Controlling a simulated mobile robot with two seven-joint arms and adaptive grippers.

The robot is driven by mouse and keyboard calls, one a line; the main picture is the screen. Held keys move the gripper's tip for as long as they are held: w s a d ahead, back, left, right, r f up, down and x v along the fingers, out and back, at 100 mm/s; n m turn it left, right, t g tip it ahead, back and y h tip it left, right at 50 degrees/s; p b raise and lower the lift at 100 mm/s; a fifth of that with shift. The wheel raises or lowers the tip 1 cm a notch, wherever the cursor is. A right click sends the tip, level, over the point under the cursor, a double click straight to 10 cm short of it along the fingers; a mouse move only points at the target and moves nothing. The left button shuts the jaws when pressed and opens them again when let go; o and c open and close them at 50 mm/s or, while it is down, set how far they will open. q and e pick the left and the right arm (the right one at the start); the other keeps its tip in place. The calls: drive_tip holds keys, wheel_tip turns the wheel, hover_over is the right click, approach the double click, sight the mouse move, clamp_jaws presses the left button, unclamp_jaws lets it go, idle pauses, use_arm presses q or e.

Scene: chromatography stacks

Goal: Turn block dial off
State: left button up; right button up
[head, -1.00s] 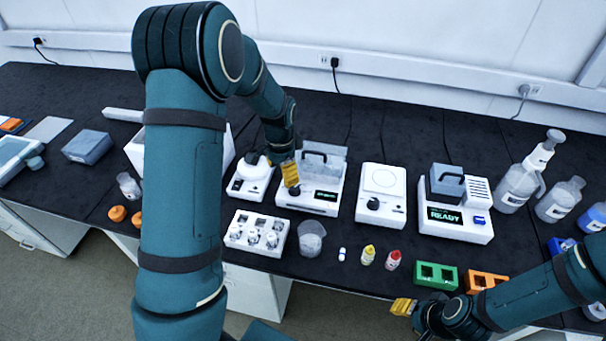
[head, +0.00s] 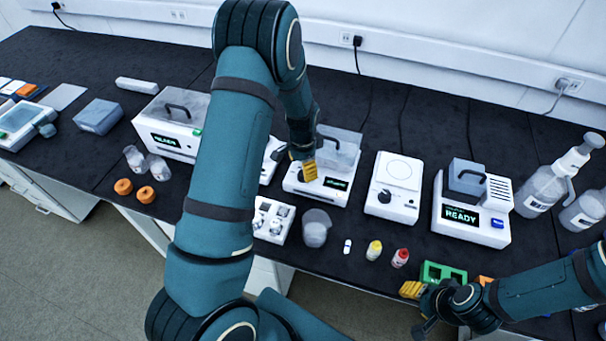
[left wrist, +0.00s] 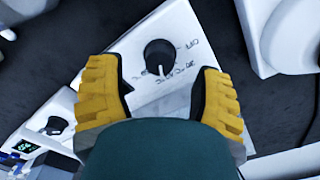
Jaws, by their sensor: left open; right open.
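The dial (left wrist: 160,58) is a round black knob on a white top with small printed marks around it. It sits on what appears to be the clear-lidded white block unit (head: 336,202), which has a green display. In the left wrist view my left gripper (left wrist: 163,98) is open, its yellow fingers on either side of the dial. A gap shows between knob and fingers. In the head view my left gripper (head: 308,171) hangs over the front of this unit and hides the dial. My right gripper (head: 412,290) is open near the front edge, away from the dial.
A white plate unit with its own dial (head: 383,196) stands to the right, beside a unit reading READY (head: 462,216).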

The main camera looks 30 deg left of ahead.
use_arm(q)
drive_tip(key=shift+f, duration=1.75)
clamp_jaws()
